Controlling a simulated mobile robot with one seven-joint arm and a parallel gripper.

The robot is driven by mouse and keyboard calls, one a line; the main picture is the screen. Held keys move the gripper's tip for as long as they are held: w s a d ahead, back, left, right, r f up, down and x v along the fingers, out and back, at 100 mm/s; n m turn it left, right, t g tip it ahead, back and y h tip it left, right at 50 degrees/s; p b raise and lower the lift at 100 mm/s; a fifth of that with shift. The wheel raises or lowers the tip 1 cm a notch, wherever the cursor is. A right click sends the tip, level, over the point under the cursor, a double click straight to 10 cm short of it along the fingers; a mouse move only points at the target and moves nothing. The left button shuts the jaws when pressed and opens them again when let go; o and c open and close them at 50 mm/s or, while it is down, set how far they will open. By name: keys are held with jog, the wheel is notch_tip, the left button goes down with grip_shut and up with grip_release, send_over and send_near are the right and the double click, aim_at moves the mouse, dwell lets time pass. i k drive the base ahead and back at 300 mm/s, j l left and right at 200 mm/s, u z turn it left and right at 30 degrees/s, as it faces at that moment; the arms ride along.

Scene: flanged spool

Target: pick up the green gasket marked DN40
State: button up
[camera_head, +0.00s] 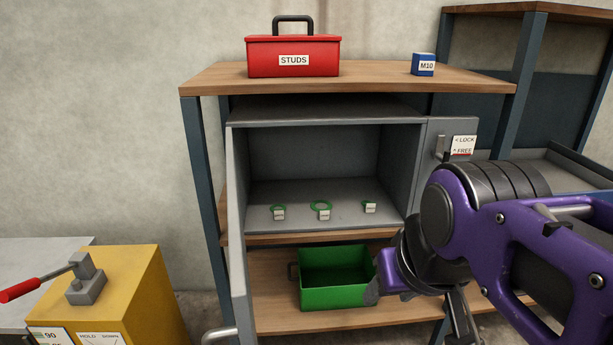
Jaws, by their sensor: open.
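Three green ring gaskets, each with a small white tag, lie on the floor of an open grey cabinet: a left one (278,208), a middle one (320,204) and a right one (369,202). The tag print is too small to read, so I cannot tell which is DN40. My purple gripper (415,304) is open, at the lower right in front of the shelving. It is outside the cabinet, lower in the picture than the gaskets and to their right. It appears empty, and its fingers are partly hidden by its own body.
The cabinet door (238,240) stands open at the left. A lever with a LOCK/FREE label (463,146) is right of the opening. A green bin (335,292) sits below, a red STUDS box (293,57) and blue M10 box (423,65) on top. A yellow lever press (125,290) stands left.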

aim_at(324, 213)
jog(key=i+l, duration=0.35)
jog(key=l, duration=0.15)
jog(key=i+l, duration=0.35)
jog(key=l, duration=0.15)
jog(key=i+l+u, duration=0.25)
jog(key=l+u, duration=0.25)
jog(key=i+l, duration=0.05)
jog(key=l, duration=0.05)
